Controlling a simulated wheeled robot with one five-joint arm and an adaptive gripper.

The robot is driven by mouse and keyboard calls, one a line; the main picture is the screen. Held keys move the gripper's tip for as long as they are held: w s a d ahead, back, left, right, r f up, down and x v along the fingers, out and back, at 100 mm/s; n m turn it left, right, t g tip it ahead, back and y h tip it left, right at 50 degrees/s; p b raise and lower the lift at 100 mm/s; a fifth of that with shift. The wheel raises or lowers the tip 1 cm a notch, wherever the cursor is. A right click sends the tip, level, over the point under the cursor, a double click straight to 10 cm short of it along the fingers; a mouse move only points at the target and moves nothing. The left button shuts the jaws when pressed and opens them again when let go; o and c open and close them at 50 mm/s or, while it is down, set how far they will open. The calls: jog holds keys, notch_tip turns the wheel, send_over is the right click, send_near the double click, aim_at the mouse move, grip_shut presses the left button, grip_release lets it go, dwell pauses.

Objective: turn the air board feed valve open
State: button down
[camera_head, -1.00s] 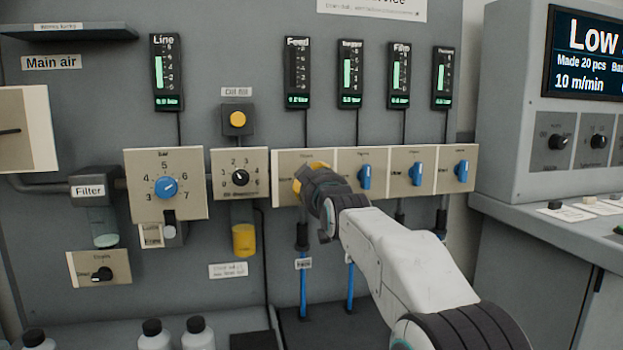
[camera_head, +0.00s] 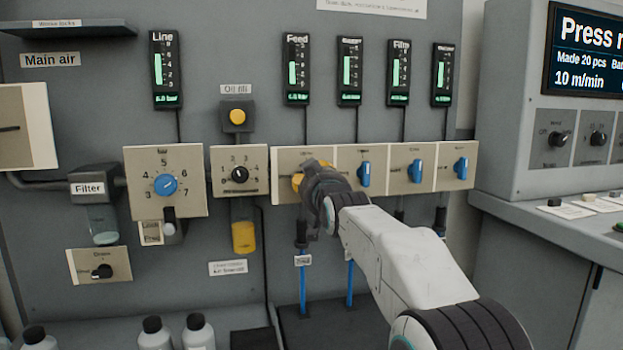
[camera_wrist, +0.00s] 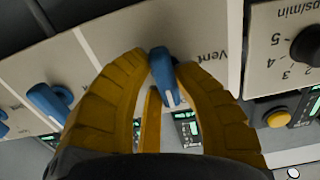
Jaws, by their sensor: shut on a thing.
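The feed valve is a blue lever handle (camera_wrist: 162,72) on a beige plate (camera_head: 290,158) under the gauge labelled Feed (camera_head: 297,70). My gripper (camera_head: 303,178) is at this plate in the head view and hides the handle there. In the wrist view, my gripper's yellow fingers (camera_wrist: 160,62) are shut on the handle, one on each side. That view is upside down, with a "Vent" label beside the handle. The handle's white mark points towards the lit gauges, slightly tilted in the picture. The Feed gauge shows a lit green bar.
Similar blue valves (camera_head: 364,173) stand close to the right on the same row. A dial plate with a black knob (camera_head: 239,174) is close on the left. Blue hoses (camera_head: 303,288) hang below. Bottles (camera_head: 198,334) stand at the bottom left.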

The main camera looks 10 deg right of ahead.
jog(key=c, duration=0.9)
grip_release()
jog(key=shift+a, duration=0.15)
jog(key=shift+c, duration=0.2)
jog(key=s, duration=1.2)
jog(key=s+r+g+p, duration=0.2)
jog(key=s+g+p, duration=0.5)
jog(key=s+p, duration=0.9)
jog(key=s+r+g+p, duration=0.2)
jog(key=s+g+p, duration=0.5)
jog(key=s+p, duration=1)
jog(key=p, duration=0.3)
jog(key=shift+a+g, duration=0.15)
jog(key=shift+g, duration=0.15)
